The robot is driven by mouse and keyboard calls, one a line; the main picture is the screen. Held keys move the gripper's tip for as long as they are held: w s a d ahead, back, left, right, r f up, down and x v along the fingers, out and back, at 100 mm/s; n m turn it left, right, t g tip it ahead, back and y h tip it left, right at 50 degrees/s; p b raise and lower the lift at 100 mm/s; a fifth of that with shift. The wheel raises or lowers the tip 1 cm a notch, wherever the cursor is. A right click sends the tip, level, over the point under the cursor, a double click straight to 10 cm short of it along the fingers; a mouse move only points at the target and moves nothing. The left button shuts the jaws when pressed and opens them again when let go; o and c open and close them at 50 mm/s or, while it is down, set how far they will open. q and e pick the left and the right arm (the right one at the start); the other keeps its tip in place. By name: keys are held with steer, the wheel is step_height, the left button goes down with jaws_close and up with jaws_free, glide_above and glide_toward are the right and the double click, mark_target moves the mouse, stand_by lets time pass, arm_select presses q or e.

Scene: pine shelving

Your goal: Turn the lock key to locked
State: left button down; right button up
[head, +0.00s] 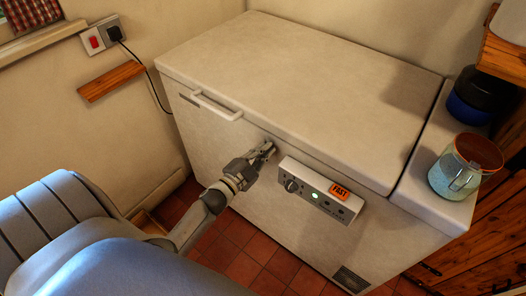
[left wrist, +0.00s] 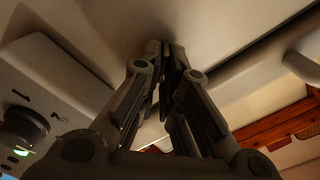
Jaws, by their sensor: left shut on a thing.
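A white chest freezer (head: 225,145) stands against the wall with its lid closed. My left gripper (head: 265,152) is at its front face, just below the lid edge and left of the control panel (head: 322,192). In the left wrist view, the gripper (left wrist: 168,55) has its fingers converging at the freezer front. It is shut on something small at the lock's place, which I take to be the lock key. The fingers hide the key, so its turn angle cannot be seen. My right gripper is not in view.
The lid handle (head: 216,105) sticks out to the upper left. A glass jar (head: 450,181) stands on the right ledge. Tiled floor (head: 240,232) is open in front.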

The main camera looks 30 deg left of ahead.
arm_select(q)
steer(key=m+b, duration=0.1)
steer(key=m, duration=0.4)
steer(key=f+m+b, duration=0.1)
steer(key=m, duration=0.1)
steer(key=shift+d+m+b, duration=0.15)
steer(key=shift+m+b, duration=0.15)
steer(key=shift+b, duration=0.05)
stand_by(0.4)
steer(key=c, duration=1.6)
jaws_free()
steer(key=shift+r, duration=0.1)
steer(key=s, duration=0.8)
steer(key=s+a, duration=0.1)
steer(key=s, duration=0.3)
